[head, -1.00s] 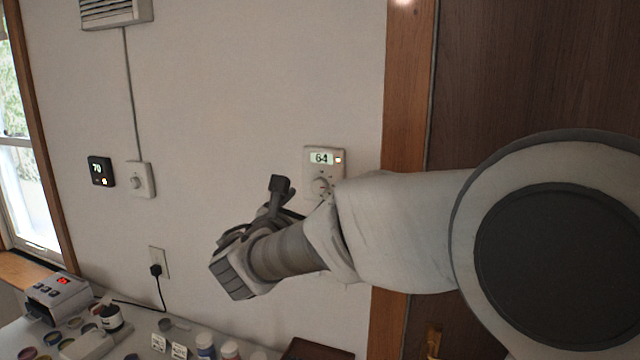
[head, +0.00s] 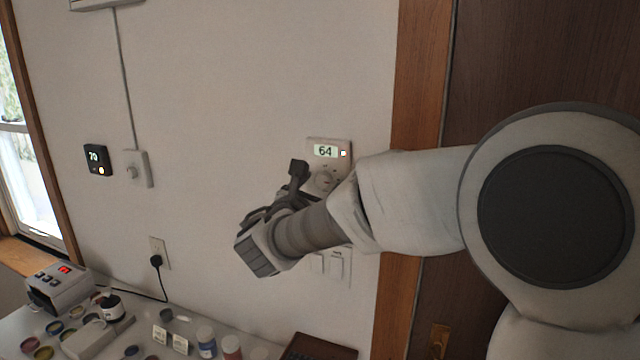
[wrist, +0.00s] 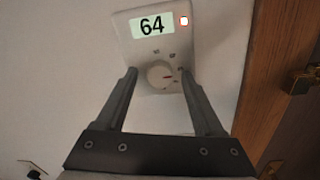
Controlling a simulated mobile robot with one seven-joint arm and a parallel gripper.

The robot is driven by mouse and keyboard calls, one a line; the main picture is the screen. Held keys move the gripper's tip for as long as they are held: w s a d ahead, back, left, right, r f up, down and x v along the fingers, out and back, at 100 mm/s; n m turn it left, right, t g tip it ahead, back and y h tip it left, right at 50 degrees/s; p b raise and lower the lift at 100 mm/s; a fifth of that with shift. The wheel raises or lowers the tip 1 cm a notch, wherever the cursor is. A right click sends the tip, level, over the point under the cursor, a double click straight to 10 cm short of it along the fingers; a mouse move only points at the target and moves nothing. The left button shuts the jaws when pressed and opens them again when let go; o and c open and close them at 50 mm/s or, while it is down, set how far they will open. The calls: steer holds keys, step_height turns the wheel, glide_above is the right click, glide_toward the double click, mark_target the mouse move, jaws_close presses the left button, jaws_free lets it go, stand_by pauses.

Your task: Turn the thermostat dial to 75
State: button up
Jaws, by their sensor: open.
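The thermostat (head: 327,151) is a white wall box with a display reading 64 and a small lit indicator beside it. In the wrist view the thermostat (wrist: 178,45) is at top centre. The dial (head: 326,180) shows partly past my wrist in the head view. My gripper (wrist: 158,72) is open, its two fingers on either side of the dial in the picture. I cannot tell whether the fingers touch it or how far they are from the wall.
A black unit reading 70 (head: 97,160) and a white knob plate (head: 136,169) are on the wall at left. A light switch (head: 330,265) is below the thermostat. Wooden door trim (head: 408,90) stands right. A cluttered table (head: 190,327) is below.

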jaws_close()
steer(key=shift+f+b, duration=0.2)
steer(key=shift+b, duration=0.5)
steer(key=m+h+b, duration=0.1)
steer(key=m+b, duration=1.7)
steer(key=b, duration=0.9)
steer(key=shift+a+b, duration=0.15)
steer(key=shift+b, duration=0.15)
steer(key=shift+r+m, duration=0.1)
steer(key=shift+m, duration=0.2)
